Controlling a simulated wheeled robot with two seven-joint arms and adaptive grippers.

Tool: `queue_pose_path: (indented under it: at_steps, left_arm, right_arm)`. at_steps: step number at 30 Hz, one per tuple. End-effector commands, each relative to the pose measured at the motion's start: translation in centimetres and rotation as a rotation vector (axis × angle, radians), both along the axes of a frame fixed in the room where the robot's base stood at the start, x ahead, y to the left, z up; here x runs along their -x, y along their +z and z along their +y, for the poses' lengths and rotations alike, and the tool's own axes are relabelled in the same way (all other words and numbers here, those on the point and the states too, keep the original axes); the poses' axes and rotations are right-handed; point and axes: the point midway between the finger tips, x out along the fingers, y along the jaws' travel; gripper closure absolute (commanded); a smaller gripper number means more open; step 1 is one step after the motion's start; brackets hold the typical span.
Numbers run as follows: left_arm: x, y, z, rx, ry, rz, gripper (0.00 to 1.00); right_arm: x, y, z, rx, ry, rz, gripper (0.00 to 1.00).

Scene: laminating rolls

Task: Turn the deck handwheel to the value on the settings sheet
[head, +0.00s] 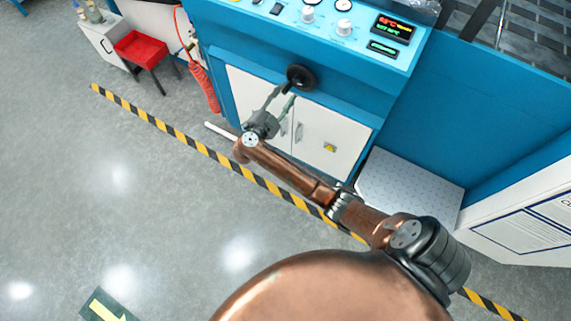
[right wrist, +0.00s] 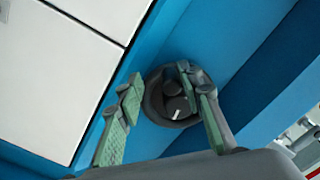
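The black deck handwheel (head: 301,77) is on the front of the blue machine, above the white cabinet doors. It also shows in the right wrist view (right wrist: 158,111), with a dark hub and a small white mark. My right gripper (head: 284,90) is just below and left of the wheel in the head view. In the right wrist view its fingers (right wrist: 160,80) are spread, with the wheel seen between and beyond them. The right finger overlaps the wheel's face; I cannot tell whether it touches. Printed sheets (head: 522,232) hang on a white board at the right, too small to read. My left gripper is out of view.
The blue control panel (head: 365,28) has knobs, a gauge and lit displays. A red coiled hose (head: 203,88) hangs left of the machine. A red tray (head: 140,48) stands at the back left. A white patterned platform (head: 410,187) is right of the cabinet. Yellow-black tape (head: 170,131) crosses the floor.

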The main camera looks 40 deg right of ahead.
Motion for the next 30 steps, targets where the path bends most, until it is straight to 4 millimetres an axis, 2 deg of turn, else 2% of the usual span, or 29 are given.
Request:
queue_pose_path:
  at_steps: [1, 8, 12, 13, 15, 20, 23, 28, 30]
  left_arm:
    - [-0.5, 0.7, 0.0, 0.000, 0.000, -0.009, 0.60]
    - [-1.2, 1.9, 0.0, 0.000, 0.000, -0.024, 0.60]
    - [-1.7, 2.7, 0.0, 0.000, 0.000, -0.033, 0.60]
    - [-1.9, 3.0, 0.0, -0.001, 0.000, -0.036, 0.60]
    - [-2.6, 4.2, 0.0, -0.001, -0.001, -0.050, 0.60]
    - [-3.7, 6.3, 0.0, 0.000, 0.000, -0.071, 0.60]
    - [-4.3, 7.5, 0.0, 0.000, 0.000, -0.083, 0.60]
    - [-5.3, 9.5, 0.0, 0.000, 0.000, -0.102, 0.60]
    - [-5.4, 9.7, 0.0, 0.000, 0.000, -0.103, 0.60]
  right_arm:
    - [0.2, 0.7, 0.8, -0.005, 0.002, -0.006, 0.67]
    - [1.6, 0.8, 4.0, -0.005, 0.003, -0.008, 0.67]
    - [2.5, 0.9, 6.4, -0.005, 0.003, -0.009, 0.67]
    - [2.8, 0.9, 6.6, 0.004, 0.005, -0.008, 0.67]
    - [3.0, 1.2, 5.1, 0.102, 0.047, -0.014, 0.67]
    - [3.1, 0.8, 4.5, 0.272, 0.181, -0.004, 0.67]
    - [3.4, -0.3, 4.7, 0.358, 0.284, 0.025, 0.67]
    - [4.4, -3.6, 5.7, 0.462, 0.476, 0.114, 0.67]
    - [4.5, -4.6, 6.1, 0.477, 0.519, 0.134, 0.67]
